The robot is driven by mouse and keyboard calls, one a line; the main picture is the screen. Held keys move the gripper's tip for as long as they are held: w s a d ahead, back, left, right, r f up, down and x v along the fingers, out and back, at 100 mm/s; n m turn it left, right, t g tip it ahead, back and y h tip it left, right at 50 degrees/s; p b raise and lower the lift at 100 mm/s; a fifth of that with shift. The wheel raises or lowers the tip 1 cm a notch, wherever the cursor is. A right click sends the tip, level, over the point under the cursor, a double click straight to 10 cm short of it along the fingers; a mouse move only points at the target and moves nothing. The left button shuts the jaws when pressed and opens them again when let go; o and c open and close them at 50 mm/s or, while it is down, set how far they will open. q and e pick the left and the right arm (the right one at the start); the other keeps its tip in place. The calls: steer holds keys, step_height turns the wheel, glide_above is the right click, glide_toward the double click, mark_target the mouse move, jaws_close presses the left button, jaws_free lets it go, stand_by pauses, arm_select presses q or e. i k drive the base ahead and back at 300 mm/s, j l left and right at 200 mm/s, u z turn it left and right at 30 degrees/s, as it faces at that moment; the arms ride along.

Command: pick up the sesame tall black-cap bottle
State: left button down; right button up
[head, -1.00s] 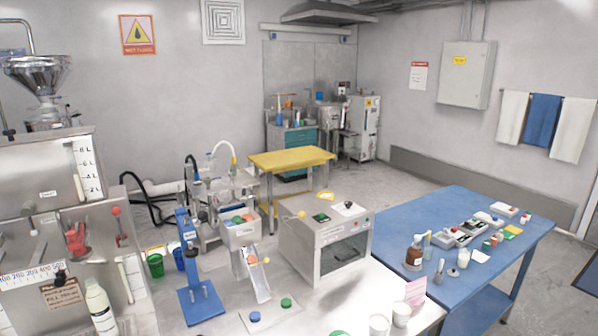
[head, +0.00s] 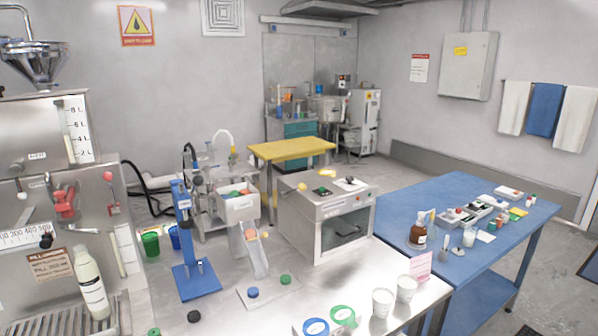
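I cannot make out a tall bottle with a black cap and a readable sesame label. A tall pale bottle (head: 91,284) with a pale top stands at the lower left, by the metal machine's drip grate; its label is too small to read. A brown bottle (head: 417,236) stands on the blue table at the right, with its label unreadable. Neither of my grippers is in the head view.
The steel counter (head: 225,305) holds a blue stand (head: 195,280), a box-shaped steel machine (head: 330,217), white cups (head: 382,303) and a small black cap-like disc (head: 194,316). The blue table (head: 405,207) carries several small items.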

mark_target(87, 271)
steer(key=u, duration=1.25)
